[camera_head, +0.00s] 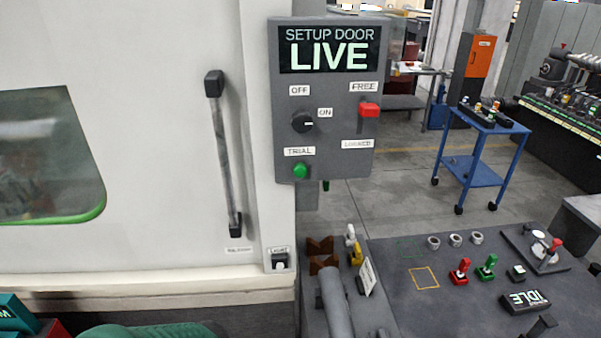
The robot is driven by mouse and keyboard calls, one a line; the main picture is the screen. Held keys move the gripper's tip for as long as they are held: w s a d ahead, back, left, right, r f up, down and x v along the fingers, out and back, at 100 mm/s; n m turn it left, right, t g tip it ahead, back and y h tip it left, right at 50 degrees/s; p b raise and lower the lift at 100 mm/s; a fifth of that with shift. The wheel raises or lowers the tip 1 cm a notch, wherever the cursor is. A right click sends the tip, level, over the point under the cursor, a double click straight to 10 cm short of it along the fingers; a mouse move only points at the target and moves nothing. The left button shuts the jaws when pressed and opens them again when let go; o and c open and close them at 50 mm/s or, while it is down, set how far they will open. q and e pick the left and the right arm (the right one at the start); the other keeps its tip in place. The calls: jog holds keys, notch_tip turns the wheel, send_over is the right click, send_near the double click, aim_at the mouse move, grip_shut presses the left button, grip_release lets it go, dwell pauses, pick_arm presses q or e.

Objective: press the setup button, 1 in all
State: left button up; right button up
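A dark grey control panel (286,120) hangs beside the white machine door. Its screen (330,50) reads "SETUP DOOR LIVE". A black rotary knob (303,122) sits between the OFF and ON labels, its white mark toward ON. A green button (300,171) sits under the TRIAL label. A red slider handle (369,110) stands near the top of its slot, by FREE and above LOCKED. No button is labelled just "setup". Neither of my grippers shows in this view.
The closed door (170,130) has a long vertical handle (224,150). A small white button (280,264) sits below the panel. A blue cart (475,172) stands behind.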

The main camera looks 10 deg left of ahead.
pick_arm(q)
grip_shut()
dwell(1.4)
